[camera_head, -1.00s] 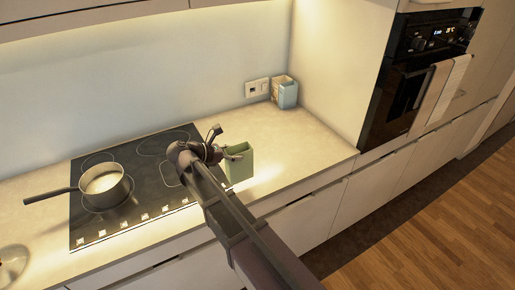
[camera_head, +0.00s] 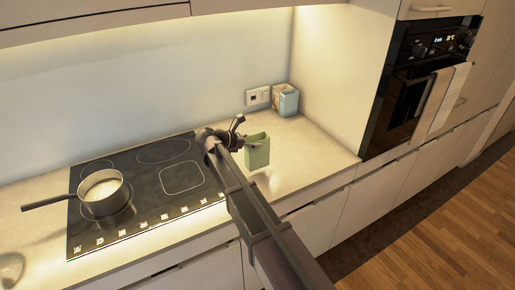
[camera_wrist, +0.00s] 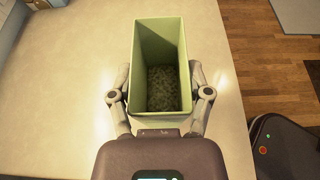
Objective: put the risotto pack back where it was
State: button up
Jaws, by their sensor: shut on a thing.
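An open-topped light green pack (camera_head: 257,155) is in my gripper (camera_head: 243,144), over the counter to the right of the hob. In the wrist view the pack (camera_wrist: 163,32) stands between my two fingers, which are shut on its sides from the near end. My gripper also shows there (camera_wrist: 160,88). Dark green-brown bits lie at the bottom of the pack. No label can be read. The pack is about upright; I cannot tell whether its base touches the counter.
A blue and beige box (camera_head: 285,100) stands in the back corner near a wall socket (camera_head: 257,96). A pot (camera_head: 103,192) with pale contents sits on the black hob (camera_head: 150,190). The counter (camera_head: 300,155) right of the pack is clear. The oven (camera_head: 415,90) is further right.

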jog(key=shift+w+d, duration=0.15)
jog(key=shift+w, duration=0.45)
notch_tip(320, 180, down, 4)
jog(key=b, duration=0.3)
jog(key=shift+r+b, duration=0.15)
jog(key=shift+b, duration=0.2)
jog(key=o, duration=1.3)
jog(key=shift+o, duration=0.2)
jog(key=shift+r, duration=0.1)
